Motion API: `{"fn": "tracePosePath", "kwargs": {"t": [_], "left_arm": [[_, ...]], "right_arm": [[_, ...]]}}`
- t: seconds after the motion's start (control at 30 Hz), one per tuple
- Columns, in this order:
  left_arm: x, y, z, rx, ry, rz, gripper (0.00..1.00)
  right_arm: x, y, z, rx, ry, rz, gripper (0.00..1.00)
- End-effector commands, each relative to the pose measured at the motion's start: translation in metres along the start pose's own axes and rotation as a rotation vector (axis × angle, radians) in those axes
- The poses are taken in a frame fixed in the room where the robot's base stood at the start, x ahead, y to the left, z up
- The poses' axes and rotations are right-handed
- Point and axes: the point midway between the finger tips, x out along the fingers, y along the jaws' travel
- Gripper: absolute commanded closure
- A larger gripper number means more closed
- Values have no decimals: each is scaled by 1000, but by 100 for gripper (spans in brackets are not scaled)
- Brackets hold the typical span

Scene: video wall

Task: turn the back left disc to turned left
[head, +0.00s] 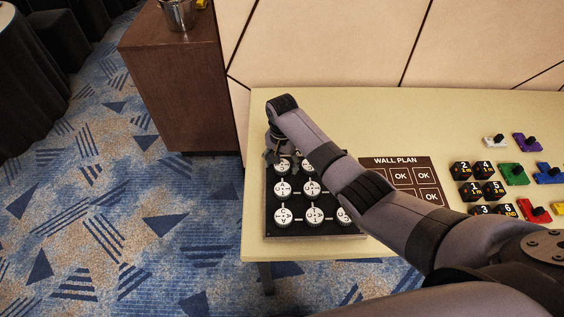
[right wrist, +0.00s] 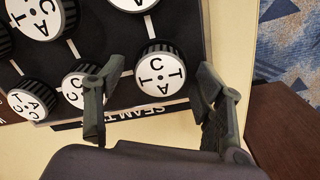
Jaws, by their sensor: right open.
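The back left disc (head: 282,166) is white with black letters and sits at the far left corner of a black board (head: 318,230) with several such discs. In the head view my right gripper (head: 275,152) hangs over it and partly hides it. In the right wrist view the disc (right wrist: 160,78) shows letters C, A and T on a ribbed dark rim. The open fingers of my right gripper stand on either side of it, apart from its rim. I cannot tell how far down the fingertips reach. My left gripper is not in view.
Right of the board lies a brown wall plan card (head: 402,176), partly behind my right arm. Numbered black cubes (head: 471,191) and coloured pieces with knobs (head: 513,173) stand further right. A brown cabinet (head: 178,80) with a metal cup (head: 178,14) stands beyond the table's left edge.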

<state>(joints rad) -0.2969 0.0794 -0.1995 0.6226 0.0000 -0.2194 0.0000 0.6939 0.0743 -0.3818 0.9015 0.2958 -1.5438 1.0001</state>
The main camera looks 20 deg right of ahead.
Motion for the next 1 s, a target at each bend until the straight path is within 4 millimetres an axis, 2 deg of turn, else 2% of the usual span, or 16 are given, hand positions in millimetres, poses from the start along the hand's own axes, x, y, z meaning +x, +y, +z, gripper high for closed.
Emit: {"fn": "tracePosePath", "kwargs": {"t": [0.17, 0.9, 1.0], "left_arm": [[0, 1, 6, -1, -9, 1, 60], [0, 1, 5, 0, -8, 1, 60], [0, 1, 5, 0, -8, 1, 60]], "right_arm": [[0, 0, 0, 0, 0, 0, 37], [0, 0, 0, 0, 0, 1, 85], [0, 0, 0, -2, 0, 1, 85]]}}
